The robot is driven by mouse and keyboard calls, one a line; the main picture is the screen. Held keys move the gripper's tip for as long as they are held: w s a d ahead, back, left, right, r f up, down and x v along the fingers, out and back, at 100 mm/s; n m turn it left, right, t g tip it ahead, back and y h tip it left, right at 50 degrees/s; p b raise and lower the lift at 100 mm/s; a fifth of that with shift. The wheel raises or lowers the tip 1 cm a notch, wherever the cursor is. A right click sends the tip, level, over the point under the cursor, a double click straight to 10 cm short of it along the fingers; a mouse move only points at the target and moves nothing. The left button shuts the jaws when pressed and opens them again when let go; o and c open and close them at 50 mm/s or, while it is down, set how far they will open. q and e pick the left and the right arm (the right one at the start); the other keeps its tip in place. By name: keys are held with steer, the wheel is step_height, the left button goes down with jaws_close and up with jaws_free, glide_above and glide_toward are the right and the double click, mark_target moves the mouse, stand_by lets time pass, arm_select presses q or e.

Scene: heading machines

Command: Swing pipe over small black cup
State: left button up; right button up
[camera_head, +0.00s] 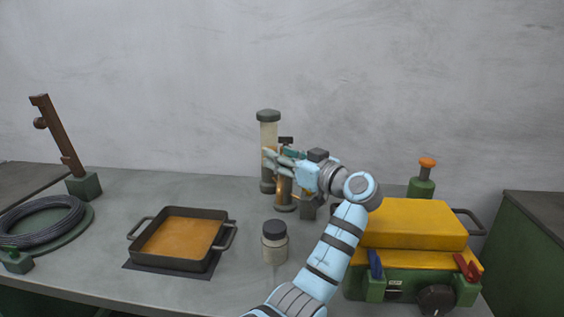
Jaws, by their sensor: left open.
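My left arm reaches up from the bottom middle, and its gripper (271,158) is open at the stand in the middle of the table. The gripper fingers lie in front of a tall pale cylinder (268,135) with a dark cap. A slim brown-copper upright (285,193) on a round dark base stands beside it, with a dark top piece (286,140). The gripper covers much of this stand, so the swinging pipe and any contact are hard to tell. A small dark block or cup (308,208) sits just right of the upright, partly behind my arm. My right gripper is not in view.
A pale jar with a black top (275,242) stands in front of the stand. A pan of orange liquid (180,238) is to its left. A wire coil (42,220) and a lever post (62,140) are far left. A yellow-green machine (415,225) fills the right.

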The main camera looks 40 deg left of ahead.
arm_select(q)
step_height(320, 180, up, 9)
steer(key=shift+f, duration=0.15)
steer(key=shift+c, duration=0.6)
